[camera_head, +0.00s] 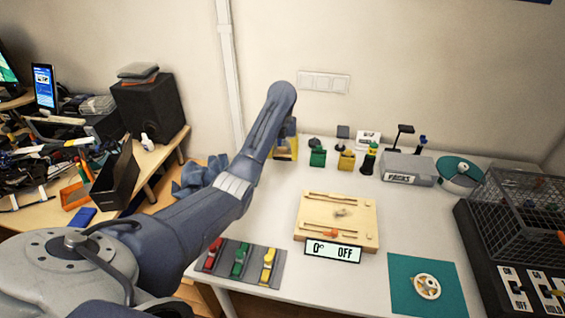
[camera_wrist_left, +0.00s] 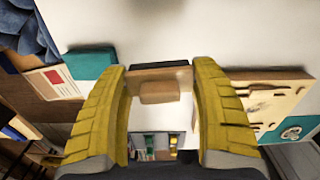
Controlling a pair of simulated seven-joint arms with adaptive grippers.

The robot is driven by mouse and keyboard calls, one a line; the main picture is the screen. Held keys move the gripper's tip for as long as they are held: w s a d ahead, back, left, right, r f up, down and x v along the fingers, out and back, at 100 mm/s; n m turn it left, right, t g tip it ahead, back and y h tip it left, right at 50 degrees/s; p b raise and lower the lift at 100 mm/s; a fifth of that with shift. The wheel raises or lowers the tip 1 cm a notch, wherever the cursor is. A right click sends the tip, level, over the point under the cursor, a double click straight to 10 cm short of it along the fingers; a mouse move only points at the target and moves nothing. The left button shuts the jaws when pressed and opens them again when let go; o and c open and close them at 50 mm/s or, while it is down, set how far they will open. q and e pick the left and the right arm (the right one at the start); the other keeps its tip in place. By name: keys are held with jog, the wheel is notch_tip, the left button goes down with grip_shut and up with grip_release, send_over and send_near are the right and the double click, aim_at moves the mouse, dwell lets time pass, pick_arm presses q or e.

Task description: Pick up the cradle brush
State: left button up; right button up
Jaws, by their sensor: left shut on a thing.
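The cradle brush (camera_wrist_left: 160,90) shows in the left wrist view as a small tan block with a dark strip along its far edge. My left gripper (camera_wrist_left: 159,78) has its two yellow fingers on either side of the block and is shut on it. In the head view the left arm arches over to the back left of the white table, and the left gripper (camera_head: 285,148) shows only partly there, behind the arm. The brush is not clearly visible in the head view. My right gripper is not in view.
A wooden board (camera_head: 364,212) with a "0° OFF" display (camera_head: 333,253) is mid-table. A grey tray (camera_head: 238,262) holds red, green and yellow connectors. Small green and yellow items, a "PARKS"-like grey box (camera_head: 408,167) and a wire basket (camera_head: 520,205) stand behind and right. A teal mat (camera_head: 450,285) lies front right.

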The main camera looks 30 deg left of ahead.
aim_at(282, 147)
pick_arm(q)
notch_tip(282, 147, up, 2)
jog(key=shift+w+a+r, duration=0.15)
jog(key=shift+r, duration=3.3)
